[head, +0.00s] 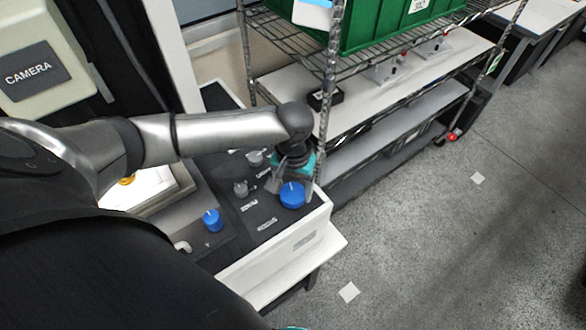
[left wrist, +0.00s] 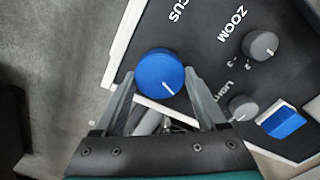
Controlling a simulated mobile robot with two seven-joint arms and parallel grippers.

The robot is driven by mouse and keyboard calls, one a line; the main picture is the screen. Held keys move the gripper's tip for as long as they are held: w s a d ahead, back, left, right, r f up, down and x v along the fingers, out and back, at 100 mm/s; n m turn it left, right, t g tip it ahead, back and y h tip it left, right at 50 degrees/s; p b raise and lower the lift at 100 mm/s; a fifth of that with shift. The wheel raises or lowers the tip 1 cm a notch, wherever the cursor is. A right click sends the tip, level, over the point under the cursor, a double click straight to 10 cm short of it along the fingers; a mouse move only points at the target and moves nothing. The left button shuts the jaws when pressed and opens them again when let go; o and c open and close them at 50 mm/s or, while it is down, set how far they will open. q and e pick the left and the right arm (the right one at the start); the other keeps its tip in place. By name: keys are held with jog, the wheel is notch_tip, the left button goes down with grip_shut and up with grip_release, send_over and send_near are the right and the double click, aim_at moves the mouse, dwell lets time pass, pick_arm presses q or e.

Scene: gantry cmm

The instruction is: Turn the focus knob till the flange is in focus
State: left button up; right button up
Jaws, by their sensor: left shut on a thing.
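The large blue focus knob (head: 292,195) sits near the right end of the dark control panel. In the left wrist view the knob (left wrist: 158,72) has a white pointer line toward its lower right, beside the partly cut-off focus lettering. My left gripper (head: 290,181) reaches down over the panel. In the left wrist view its two fingers (left wrist: 160,80) stand on either side of the knob, shut on it.
Grey zoom (left wrist: 260,45) and light (left wrist: 242,107) knobs and a blue button (left wrist: 284,122) share the panel. A smaller blue control (head: 212,220) is left of the knob. A wire shelf with a green bin (head: 375,25) stands behind.

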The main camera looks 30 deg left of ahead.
aim_at(294, 192)
pick_arm(q)
jog(key=shift+w+r+m+p, duration=0.1)
jog(key=shift+r+m+p, duration=0.2)
jog(key=shift+m+p, duration=1.2)
jog(key=shift+f+m+p, duration=0.2)
jog(key=shift+m+p, duration=0.1)
jog(key=shift+p, duration=0.65)
jog(key=o, duration=1.3)
jog(key=shift+f, duration=0.1)
notch_tip(294, 192, up, 15)
jog(key=shift+r+p, duration=0.15)
jog(key=shift+p, duration=0.5)
jog(key=shift+d, duration=0.1)
